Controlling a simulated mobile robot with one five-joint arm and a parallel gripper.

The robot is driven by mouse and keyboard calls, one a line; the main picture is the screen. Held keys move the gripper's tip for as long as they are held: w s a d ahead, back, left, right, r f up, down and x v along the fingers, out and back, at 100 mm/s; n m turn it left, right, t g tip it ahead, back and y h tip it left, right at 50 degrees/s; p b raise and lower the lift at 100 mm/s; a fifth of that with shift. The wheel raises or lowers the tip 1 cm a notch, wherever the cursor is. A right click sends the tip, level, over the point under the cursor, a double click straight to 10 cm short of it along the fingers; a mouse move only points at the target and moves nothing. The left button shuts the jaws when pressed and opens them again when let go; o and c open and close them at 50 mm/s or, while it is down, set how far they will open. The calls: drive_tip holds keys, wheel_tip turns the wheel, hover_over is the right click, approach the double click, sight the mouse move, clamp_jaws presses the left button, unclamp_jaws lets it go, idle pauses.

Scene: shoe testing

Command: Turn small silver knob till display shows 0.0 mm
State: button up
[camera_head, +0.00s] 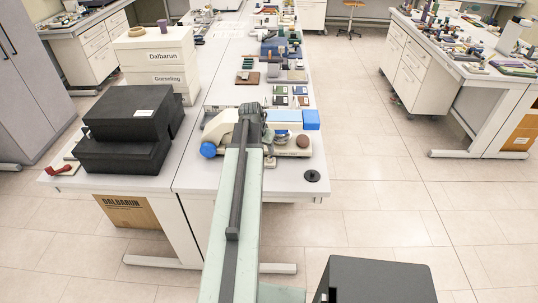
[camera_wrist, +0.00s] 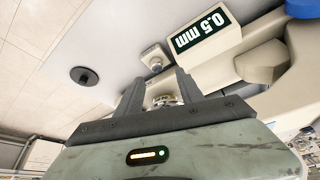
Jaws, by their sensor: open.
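A display (camera_wrist: 201,31) on a pale instrument reads 0.5 mm in the wrist view, turned nearly upside down. My gripper (camera_wrist: 160,84) is open, its two dark fingers pointing toward the instrument. A round silver part (camera_wrist: 164,101) shows between the fingers, partly hidden by the gripper body; I cannot tell if the fingers touch it. A small silver-grey knob-like part (camera_wrist: 154,57) sits just beyond the fingertips, left of the display. In the head view my gripper (camera_head: 251,108) is over the instrument (camera_head: 222,124), hiding much of it; the display cannot be read there.
A blue knob (camera_head: 208,149) is at the instrument's left end, and a blue block (camera_head: 311,119) at its right. A black disc (camera_head: 312,176) lies near the table's front corner. Black boxes (camera_head: 128,113) stand on the left. Bare tabletop lies around the disc.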

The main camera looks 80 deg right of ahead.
sight(270, 157)
drive_tip(key=b+x, duration=0.7)
drive_tip(key=x, duration=0.1)
drive_tip(key=shift+s+d, duration=0.1)
drive_tip(key=shift+s, duration=0.25)
drive_tip(key=shift+r, duration=0.1)
